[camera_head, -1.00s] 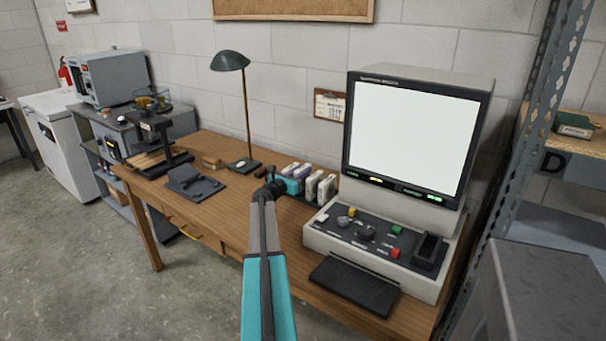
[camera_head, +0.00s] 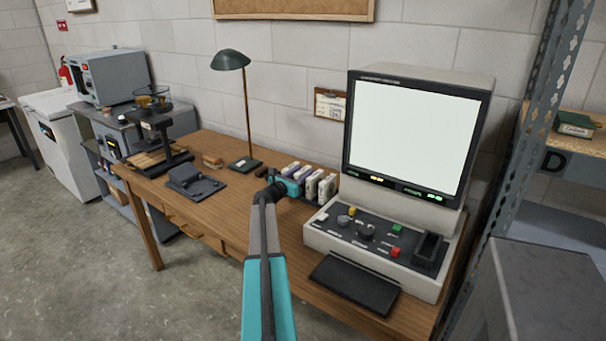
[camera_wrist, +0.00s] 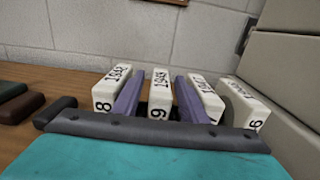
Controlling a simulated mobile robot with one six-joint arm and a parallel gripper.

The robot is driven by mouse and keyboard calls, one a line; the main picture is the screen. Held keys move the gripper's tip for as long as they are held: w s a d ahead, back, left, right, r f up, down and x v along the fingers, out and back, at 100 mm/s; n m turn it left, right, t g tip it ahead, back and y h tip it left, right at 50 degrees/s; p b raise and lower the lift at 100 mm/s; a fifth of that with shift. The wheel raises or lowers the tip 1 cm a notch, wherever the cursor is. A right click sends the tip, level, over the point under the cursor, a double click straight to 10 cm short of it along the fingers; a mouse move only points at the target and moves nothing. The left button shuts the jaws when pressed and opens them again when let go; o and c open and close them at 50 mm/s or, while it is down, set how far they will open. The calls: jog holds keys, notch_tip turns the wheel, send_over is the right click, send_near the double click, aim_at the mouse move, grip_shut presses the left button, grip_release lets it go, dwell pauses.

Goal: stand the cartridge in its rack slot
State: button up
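My gripper (camera_wrist: 160,92) is over the cartridge rack, with one purple finger on each side of a white cartridge labelled 1949 (camera_wrist: 160,92). Narrow gaps seem to show between the fingers and this cartridge. It stands in line with its neighbours, labelled 1942 (camera_wrist: 110,88) on the left and 1947 (camera_wrist: 207,98) on the right, with one more white cartridge (camera_wrist: 245,105) at the far right. The dark rack (camera_head: 312,203) is on the wooden desk. Its slots and the cartridges' lower ends are hidden by my gripper's teal body.
A microfilm reader (camera_head: 340,243) stands close on the rack's right, and the block wall is behind. A green desk lamp (camera_head: 231,60) and a grey device (camera_head: 193,183) are to the left. The desk's front left (camera_head: 225,215) is clear.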

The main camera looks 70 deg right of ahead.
jog(key=shift+r, duration=0.1)
jog(key=shift+r, duration=0.1)
jog(key=shift+a, duration=0.3)
jog(key=shift+b+v, duration=0.75)
jog(key=shift+v, duration=4.95)
